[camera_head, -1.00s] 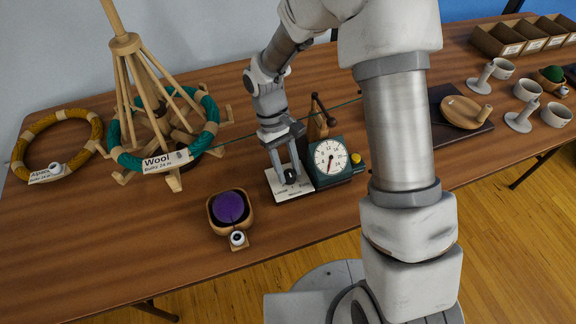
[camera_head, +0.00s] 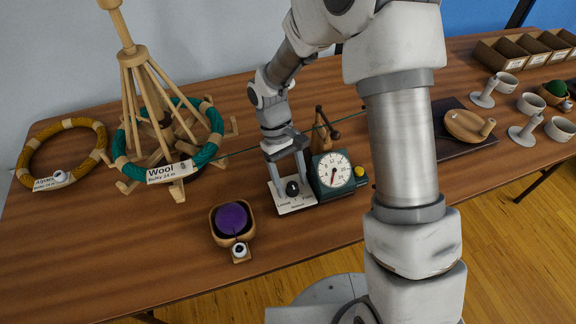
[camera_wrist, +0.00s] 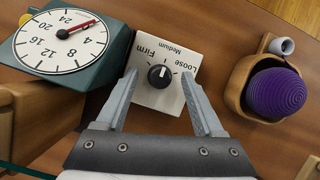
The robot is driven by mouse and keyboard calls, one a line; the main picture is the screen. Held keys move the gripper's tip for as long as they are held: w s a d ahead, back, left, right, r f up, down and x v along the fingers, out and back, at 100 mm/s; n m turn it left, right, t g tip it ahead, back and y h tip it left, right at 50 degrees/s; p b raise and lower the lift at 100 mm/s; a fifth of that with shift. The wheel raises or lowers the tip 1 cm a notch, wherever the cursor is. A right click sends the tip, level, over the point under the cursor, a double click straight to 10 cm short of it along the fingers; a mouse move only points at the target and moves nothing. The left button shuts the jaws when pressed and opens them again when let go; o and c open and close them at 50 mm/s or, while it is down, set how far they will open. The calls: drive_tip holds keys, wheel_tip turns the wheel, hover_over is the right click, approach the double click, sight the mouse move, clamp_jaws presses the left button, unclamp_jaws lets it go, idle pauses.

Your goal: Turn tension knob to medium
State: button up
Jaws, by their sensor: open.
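The tension knob (camera_wrist: 158,76) is a round black knob with a white mark, on a pale plate (camera_wrist: 150,98) lettered Loose, Medium and Firm. In the wrist view its mark points up, roughly toward the Medium side; the exact setting is hard to tell. The knob also shows in the head view (camera_head: 292,188). My gripper (camera_wrist: 160,79) is open, with one finger on each side of the knob and a gap on both sides. In the head view my gripper (camera_head: 288,180) is over the plate, fingers pointing down.
A green box with a dial (camera_head: 334,169) stands beside the plate. A purple yarn ball (camera_head: 231,217) sits in a wooden holder to the left. A wooden swift with green wool (camera_head: 205,152) stands farther left, its strand running past my gripper. The front table is clear.

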drive_tip(key=p+v, duration=0.3)
drive_tip(key=v, duration=1.4)
drive_tip(key=shift+r, duration=0.2)
drive_tip(key=s+d+r+m+t+p, duration=0.1)
drive_tip(key=s+d+r, duration=0.15)
drive_tip(key=r, duration=0.25)
drive_tip(key=s+d+r+m+t+y+p, duration=0.1)
drive_tip(key=s+d+r+t, duration=0.15)
drive_tip(key=r, duration=0.25)
drive_tip(key=s+d+r+m+t+p, duration=0.1)
drive_tip(key=s+d+r, duration=0.1)
drive_tip(key=d+r, duration=0.15)
drive_tip(key=s+d+r+m+t+y+p, duration=0.1)
drive_tip(key=s+d+r+m+t+p, duration=0.2)
drive_tip(key=s, duration=0.8)
drive_tip(key=d+r+t+p, duration=0.1)
drive_tip(key=d+r+t, duration=0.1)
drive_tip(key=d+r, duration=0.1)
drive_tip(key=shift+s+r, duration=0.4)
